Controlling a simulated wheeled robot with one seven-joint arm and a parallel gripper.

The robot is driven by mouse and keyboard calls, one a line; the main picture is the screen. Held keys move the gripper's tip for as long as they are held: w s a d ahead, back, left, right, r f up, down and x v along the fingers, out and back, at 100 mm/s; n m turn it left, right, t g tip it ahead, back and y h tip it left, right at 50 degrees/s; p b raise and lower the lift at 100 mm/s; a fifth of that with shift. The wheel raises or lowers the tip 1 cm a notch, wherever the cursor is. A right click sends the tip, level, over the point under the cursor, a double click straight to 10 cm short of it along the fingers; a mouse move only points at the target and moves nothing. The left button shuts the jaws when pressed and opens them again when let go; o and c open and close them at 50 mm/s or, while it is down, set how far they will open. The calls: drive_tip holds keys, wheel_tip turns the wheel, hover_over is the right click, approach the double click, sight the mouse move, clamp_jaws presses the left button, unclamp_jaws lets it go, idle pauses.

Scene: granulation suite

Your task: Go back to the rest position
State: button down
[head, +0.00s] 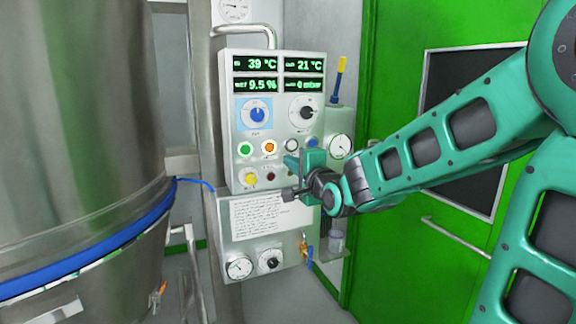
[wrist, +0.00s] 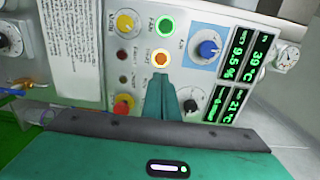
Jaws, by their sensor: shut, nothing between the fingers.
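My gripper (head: 291,178) is in front of the lower right of the control panel (head: 228,120) in the head view. In the wrist view my gripper (wrist: 160,78) shows as two teal fingers pressed together, with nothing between them. The fingertips appear just below the lit orange button (wrist: 161,58); I cannot tell whether they touch the panel. The lit green button (head: 245,149) and the blue knob (head: 257,114) are uncovered. My gripper and wrist hide part of the panel's lower right in the head view.
A large steel vessel (head: 80,120) with a blue band fills the left. A green door (head: 395,30) with a dark window and a handle (head: 455,238) stands behind my arm. Gauges (head: 239,267) and a brass valve (head: 306,248) sit below the panel. Some grey floor shows at the bottom.

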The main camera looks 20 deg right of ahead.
drive_tip(key=s+d+f+n+g+h, duration=0.1)
drive_tip(key=s+d+f+n+g, duration=0.2)
drive_tip(key=s+d+f+g, duration=0.3)
drive_tip(key=s+d+f+n+g+h, duration=0.1)
drive_tip(key=s+d+f+n+g, duration=0.25)
drive_tip(key=s+f, duration=0.55)
drive_tip(key=s+f+n+g+y, duration=0.1)
drive_tip(key=s+f+n+g, duration=0.1)
drive_tip(key=s, duration=1)
drive_tip(key=s+f+n+g+y, duration=0.1)
drive_tip(key=s+f+n+g, duration=0.2)
drive_tip(key=s, duration=0.9)
drive_tip(key=a+f+g, duration=0.1)
drive_tip(key=g, duration=0.2)
drive_tip(key=shift+s+g+y, duration=0.3)
drive_tip(key=shift+g, duration=0.05)
drive_tip(key=shift+w+d+f, duration=0.1)
drive_tip(key=shift+w+f, duration=0.15)
drive_tip(key=shift+w, duration=0.4)
